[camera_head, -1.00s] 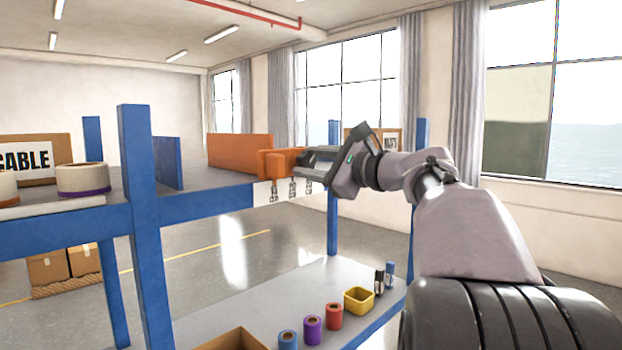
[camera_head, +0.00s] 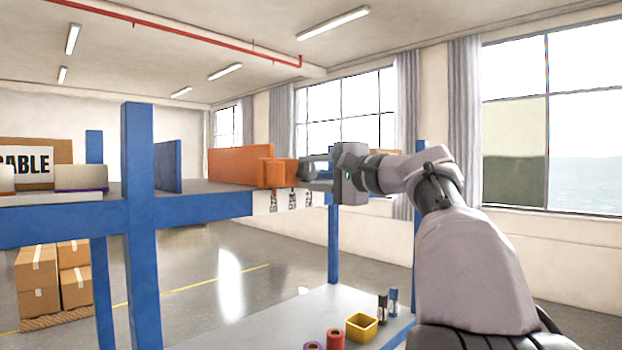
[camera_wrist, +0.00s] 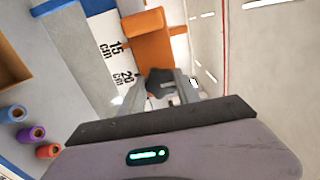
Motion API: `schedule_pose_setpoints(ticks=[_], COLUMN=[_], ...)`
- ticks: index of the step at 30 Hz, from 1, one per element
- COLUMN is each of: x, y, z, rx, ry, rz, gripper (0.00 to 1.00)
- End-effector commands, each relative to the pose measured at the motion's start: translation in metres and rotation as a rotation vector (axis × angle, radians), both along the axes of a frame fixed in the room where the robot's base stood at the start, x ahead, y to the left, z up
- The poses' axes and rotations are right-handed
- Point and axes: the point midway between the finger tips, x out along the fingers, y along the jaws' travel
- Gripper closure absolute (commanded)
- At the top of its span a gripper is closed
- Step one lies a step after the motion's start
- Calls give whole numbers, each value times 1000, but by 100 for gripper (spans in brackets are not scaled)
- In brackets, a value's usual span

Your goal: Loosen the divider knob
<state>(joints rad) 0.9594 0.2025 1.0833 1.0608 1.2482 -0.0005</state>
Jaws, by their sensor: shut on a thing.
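The orange divider (camera_head: 240,166) stands on the upper shelf of the blue rack, with an orange block at its front end. It also shows in the wrist view (camera_wrist: 150,45). The divider knob (camera_wrist: 160,82) is a dark, faceted piece at the block's near end in the wrist view. My gripper (camera_head: 312,172) reaches in from the right at the block's end. In the wrist view my gripper (camera_wrist: 160,90) has one finger on each side of the knob and is shut on it. The knob is mostly hidden in the head view.
A ruler strip (camera_wrist: 110,55) marked in cm runs along the shelf edge, with small hooks (camera_head: 292,200) hanging below. A blue divider (camera_head: 167,167) stands further left. The lower shelf (camera_head: 270,318) holds rolls, a yellow bin (camera_head: 361,327) and small bottles. A blue post (camera_head: 139,220) stands in front.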

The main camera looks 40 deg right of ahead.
Motion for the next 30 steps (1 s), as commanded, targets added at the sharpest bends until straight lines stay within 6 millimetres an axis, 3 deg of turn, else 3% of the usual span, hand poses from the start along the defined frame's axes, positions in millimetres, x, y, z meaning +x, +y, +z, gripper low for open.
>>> schedule_pose_setpoints(ticks=[18, 19, 21, 30], x=[0, 0, 0, 0], y=[0, 0, 0, 0], z=[0, 0, 0, 0], rx=[-34, -34, -34, -33], ry=[-2, -2, -3, -3], rz=[0, 0, 0, 0], gripper=[100, 56, 42, 40])
